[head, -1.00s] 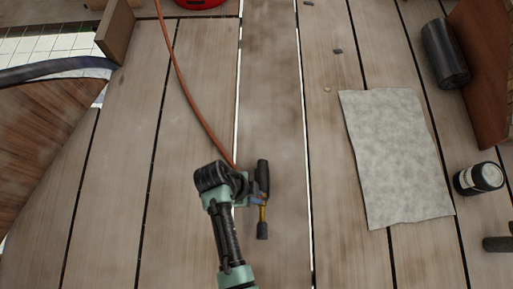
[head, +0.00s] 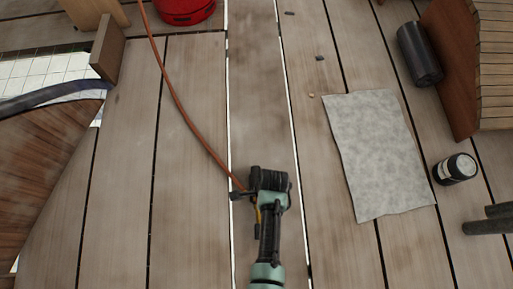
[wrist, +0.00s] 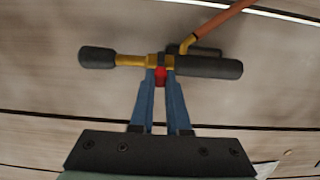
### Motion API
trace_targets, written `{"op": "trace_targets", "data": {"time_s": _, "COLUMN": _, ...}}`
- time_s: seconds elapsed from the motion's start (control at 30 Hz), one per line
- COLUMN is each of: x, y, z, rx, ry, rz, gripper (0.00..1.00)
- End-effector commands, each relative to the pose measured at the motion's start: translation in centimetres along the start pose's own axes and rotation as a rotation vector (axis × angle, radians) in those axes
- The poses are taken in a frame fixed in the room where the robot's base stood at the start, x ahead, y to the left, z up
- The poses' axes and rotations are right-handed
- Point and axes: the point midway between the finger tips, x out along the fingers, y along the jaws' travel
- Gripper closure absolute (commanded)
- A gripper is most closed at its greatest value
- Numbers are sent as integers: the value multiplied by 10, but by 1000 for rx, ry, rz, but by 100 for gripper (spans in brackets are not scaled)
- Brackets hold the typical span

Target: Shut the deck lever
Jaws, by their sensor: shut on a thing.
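A torch-like fitting with a brass neck (wrist: 131,60) and black ends lies along the deck boards, an orange hose (wrist: 216,22) joined to it. In the wrist view a small red piece (wrist: 160,76), apparently the deck lever, sits at the fitting's middle. My gripper (wrist: 160,78) has its two blue fingers closed on this red piece, one on each side. In the head view my wrist covers most of the fitting; only some brass (head: 258,214) and a dark end show. How far the lever is turned cannot be told.
The orange hose runs up the boards towards a red container (head: 184,10). A grey sheet (head: 378,155) lies to the right, with a black jar (head: 455,169) and a dark roll (head: 419,54) beyond. Boards to the left are clear; a curved wooden edge (head: 38,150) stands far left.

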Motion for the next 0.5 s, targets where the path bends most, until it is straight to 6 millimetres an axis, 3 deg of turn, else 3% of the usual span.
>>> {"op": "trace_targets", "data": {"time_s": 0.5, "x": 11, "y": -3, "z": -25, "rx": 4, "ry": -439, "rz": -5, "gripper": 100}}
